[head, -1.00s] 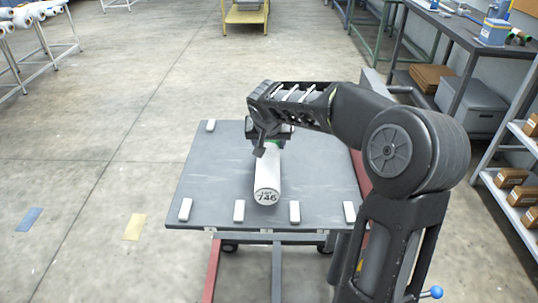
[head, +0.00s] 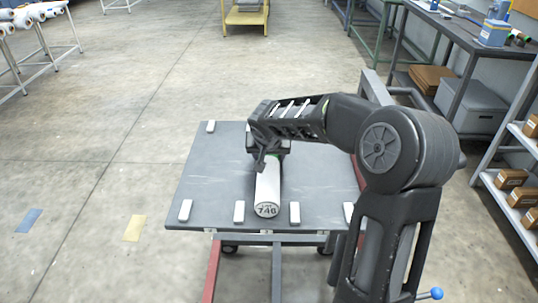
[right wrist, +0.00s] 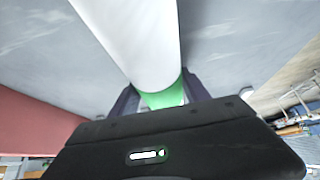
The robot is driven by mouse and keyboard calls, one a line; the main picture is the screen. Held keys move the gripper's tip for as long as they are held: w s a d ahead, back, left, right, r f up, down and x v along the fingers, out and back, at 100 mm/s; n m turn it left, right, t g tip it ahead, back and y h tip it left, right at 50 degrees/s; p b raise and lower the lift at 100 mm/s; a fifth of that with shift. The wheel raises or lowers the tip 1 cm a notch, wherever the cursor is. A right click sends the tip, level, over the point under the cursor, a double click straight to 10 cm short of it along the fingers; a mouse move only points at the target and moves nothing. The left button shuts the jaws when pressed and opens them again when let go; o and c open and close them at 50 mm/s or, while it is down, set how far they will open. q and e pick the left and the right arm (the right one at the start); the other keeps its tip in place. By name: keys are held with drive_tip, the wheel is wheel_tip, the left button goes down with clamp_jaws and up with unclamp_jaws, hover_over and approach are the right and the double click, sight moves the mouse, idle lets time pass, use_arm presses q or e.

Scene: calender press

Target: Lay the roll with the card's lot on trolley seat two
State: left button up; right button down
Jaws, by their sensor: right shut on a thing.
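The white roll (head: 267,188) lies lengthwise over the grey trolley top (head: 210,175), its near end marked 746 facing me. That end is between the two middle white blocks (head: 239,211) (head: 294,212) of the front row. It looks level and at or very near the surface; I cannot tell whether it touches. My right gripper (head: 269,157) is shut on the roll from above, towards its far end. In the right wrist view the roll (right wrist: 135,35) runs between the fingers, with a green band (right wrist: 163,97) there. My left gripper is not in view. No card is in view.
Outer white blocks (head: 185,210) (head: 348,212) and a far one (head: 210,126) also stand on the trolley top. A rack of rolls (head: 35,20) is at the far left. A workbench (head: 465,35) and shelves with boxes (head: 512,178) line the right.

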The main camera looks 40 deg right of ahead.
drive_tip(key=shift+f, duration=0.15)
drive_tip(key=c, duration=0.5)
unclamp_jaws()
drive_tip(key=shift+r, duration=0.25)
drive_tip(key=shift+s+a+r, duration=0.1)
drive_tip(key=shift+r, duration=0.15)
drive_tip(key=v, duration=1.1)
drive_tip(key=shift+s+a+r, duration=0.1)
drive_tip(key=shift+s+r, duration=0.05)
